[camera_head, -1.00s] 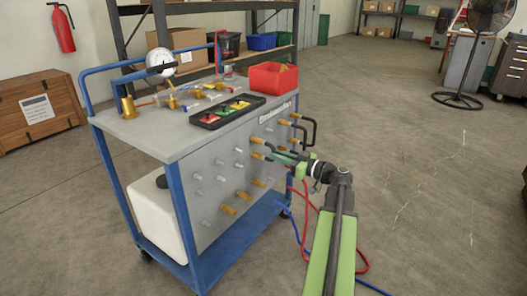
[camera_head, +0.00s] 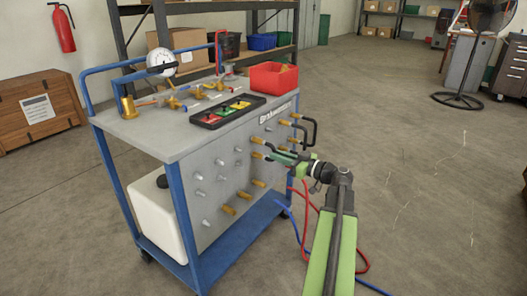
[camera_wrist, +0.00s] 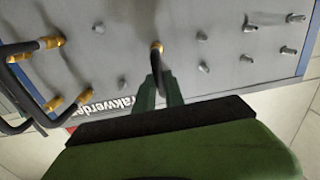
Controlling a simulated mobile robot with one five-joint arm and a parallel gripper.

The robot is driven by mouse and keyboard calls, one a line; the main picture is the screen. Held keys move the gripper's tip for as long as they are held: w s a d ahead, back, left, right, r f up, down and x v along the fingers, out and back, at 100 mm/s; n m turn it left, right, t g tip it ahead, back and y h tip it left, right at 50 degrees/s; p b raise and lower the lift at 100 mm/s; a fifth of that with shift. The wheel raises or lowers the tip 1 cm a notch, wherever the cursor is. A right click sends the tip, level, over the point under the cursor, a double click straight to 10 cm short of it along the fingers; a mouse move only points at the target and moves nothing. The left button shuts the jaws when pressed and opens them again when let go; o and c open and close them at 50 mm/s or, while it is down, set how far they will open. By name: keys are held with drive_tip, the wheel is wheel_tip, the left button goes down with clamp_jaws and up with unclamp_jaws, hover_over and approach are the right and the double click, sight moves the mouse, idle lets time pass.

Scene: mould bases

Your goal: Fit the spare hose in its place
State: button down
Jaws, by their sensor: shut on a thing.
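My gripper (camera_head: 284,154) is in front of the grey panel (camera_head: 217,173) on the cart's side, shut on the dark spare hose (camera_wrist: 156,65). In the wrist view the hose sits between the two green fingers (camera_wrist: 160,92), with a brass end (camera_wrist: 156,46) pointing at the panel. In the head view brass ends (camera_head: 257,155) show just left of the fingertips, close to the panel. I cannot tell whether they touch its studs. Bare grey studs (camera_wrist: 204,68) stick out of the panel. Much of the hose is hidden by the fingers.
Black hoses (camera_head: 310,130) with brass ends are on the panel's right part. Brass fittings (camera_head: 228,209) sit low on it. On the cart top stand a red bin (camera_head: 273,78), a black tray (camera_head: 213,121) and a gauge (camera_head: 161,62). Red and blue hoses (camera_head: 305,235) hang below.

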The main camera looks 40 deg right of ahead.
drive_tip(key=shift+s, duration=0.15)
drive_tip(key=shift+v, duration=2.35)
drive_tip(key=shift+v, duration=2.95)
